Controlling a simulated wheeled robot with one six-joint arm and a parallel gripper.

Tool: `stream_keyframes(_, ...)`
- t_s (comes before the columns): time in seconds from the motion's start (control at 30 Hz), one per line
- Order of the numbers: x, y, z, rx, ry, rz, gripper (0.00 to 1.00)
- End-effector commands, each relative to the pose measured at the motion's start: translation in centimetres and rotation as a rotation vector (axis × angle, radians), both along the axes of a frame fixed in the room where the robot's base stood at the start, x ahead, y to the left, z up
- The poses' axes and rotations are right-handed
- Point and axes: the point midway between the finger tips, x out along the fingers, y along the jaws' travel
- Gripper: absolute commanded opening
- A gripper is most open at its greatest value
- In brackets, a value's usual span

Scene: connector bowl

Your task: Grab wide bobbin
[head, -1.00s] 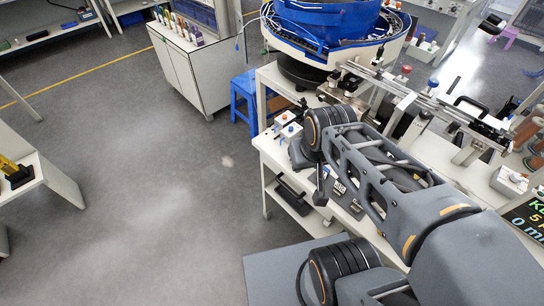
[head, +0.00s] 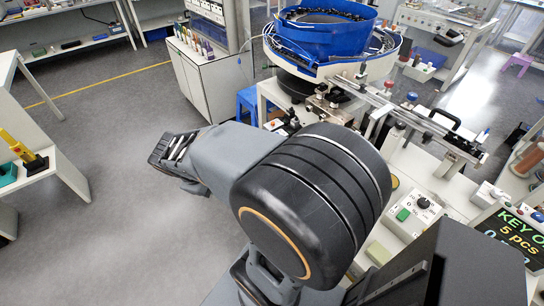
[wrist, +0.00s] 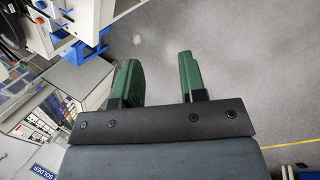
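My gripper (wrist: 157,62) is open and empty in the wrist view, its two green fingers apart over bare grey floor. I cannot pick out the wide bobbin with certainty. Brown spool-like cylinders (head: 526,134) stand at the right edge of the head view, far from my gripper, partly cut off and too small to tell their widths. In the head view my arm reaches left over the floor and hides part of the workbench.
A blue bowl feeder (head: 322,38) stands on the bench, with a rail running right. A control box (head: 418,214) with a green button is on the bench. A white cabinet (head: 203,85) holds several small coloured items. A side table (head: 62,170) stands at left. The floor between is clear.

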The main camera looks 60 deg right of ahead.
Motion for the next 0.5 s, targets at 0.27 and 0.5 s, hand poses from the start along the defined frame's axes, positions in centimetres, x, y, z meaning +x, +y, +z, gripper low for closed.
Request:
stream_keyframes(0.27, -0.3, -11.9, -4.1, -0.351, 0.608, 0.355, 0.38)
stream_keyframes(0.5, 0.4, -16.9, -6.3, -0.469, 0.905, 0.581, 0.38)
